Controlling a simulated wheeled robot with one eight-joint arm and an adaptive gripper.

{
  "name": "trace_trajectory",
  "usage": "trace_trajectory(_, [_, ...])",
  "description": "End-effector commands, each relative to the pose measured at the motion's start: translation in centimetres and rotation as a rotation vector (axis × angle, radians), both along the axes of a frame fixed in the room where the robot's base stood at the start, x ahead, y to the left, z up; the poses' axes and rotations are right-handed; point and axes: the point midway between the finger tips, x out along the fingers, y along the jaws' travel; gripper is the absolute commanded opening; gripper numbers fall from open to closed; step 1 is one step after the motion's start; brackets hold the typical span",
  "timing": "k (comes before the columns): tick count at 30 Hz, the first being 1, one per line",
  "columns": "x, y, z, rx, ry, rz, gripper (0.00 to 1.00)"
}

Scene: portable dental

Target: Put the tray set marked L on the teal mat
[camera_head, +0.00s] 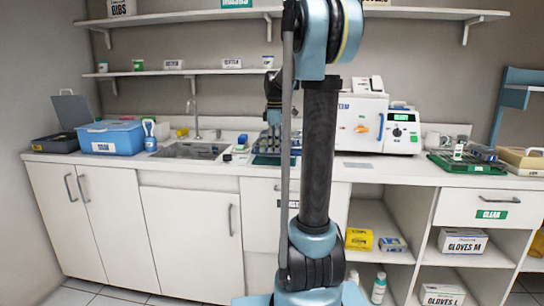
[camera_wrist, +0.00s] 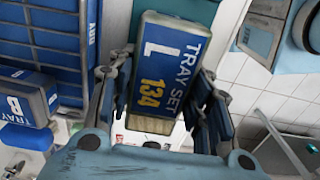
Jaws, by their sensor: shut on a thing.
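The tray set marked L (camera_wrist: 165,62) is a blue case with a grey rim and the label "TRAY SET L 134". It sits between the fingers of my gripper (camera_wrist: 158,100) in the wrist view, and the gripper is shut on it. A teal surface, apparently the teal mat (camera_wrist: 190,10), shows behind the case. In the head view my gripper (camera_head: 272,118) is over the counter, partly behind my arm. The teal mat (camera_head: 262,161) shows below it. I cannot tell whether the case touches the mat.
In the wrist view another blue case marked B (camera_wrist: 18,97) and a larger blue item (camera_wrist: 45,40) are at left. The sink (camera_head: 190,150) and blue box (camera_head: 110,136) are left on the counter; a white machine (camera_head: 402,130) and green tray (camera_head: 465,163) are right.

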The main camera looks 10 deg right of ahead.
Motion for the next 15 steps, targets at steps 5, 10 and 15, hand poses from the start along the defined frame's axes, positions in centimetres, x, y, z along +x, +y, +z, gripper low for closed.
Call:
trace_trajectory(5, [0.0, 0.0, -2.1, 0.0, 0.0, 0.0, 0.09])
trace_trajectory(10, [0.0, 0.0, -3.8, 0.0, 0.0, -0.001, 0.09])
trace_trajectory(15, [0.0, 0.0, -3.8, 0.0, 0.0, -0.001, 0.09])
